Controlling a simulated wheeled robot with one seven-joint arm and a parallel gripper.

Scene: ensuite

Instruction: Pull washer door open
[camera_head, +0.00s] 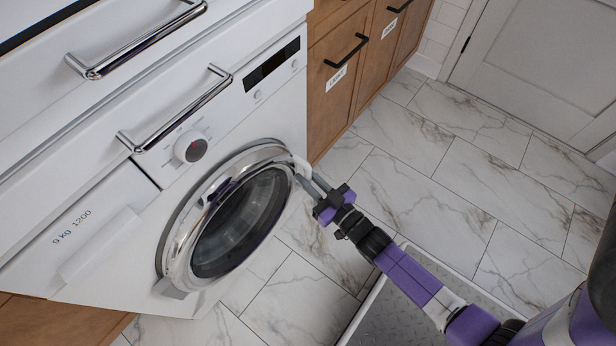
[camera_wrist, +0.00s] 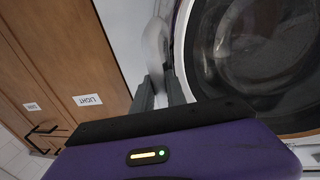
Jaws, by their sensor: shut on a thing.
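The white washer (camera_head: 105,192) stands at the left in the head view. Its round door (camera_head: 175,243) has a chrome ring and dark glass, and it looks closed or nearly so; I cannot tell exactly. The door also shows at the right in the wrist view (camera_wrist: 192,55). A pale handle (camera_head: 301,166) sits on the door's right edge and shows again in the wrist view (camera_wrist: 156,45). My gripper (camera_head: 308,179) is at this handle, with its grey fingers (camera_wrist: 159,88) shut on it. The fingertips partly hide the handle's lower end.
Brown wooden cabinets (camera_head: 335,110) with black handles and labels stand right of the washer. Chrome bars (camera_head: 180,108) stick out above the door. Marble tile floor (camera_head: 440,200) is open at the right, toward a grey room door (camera_head: 545,55).

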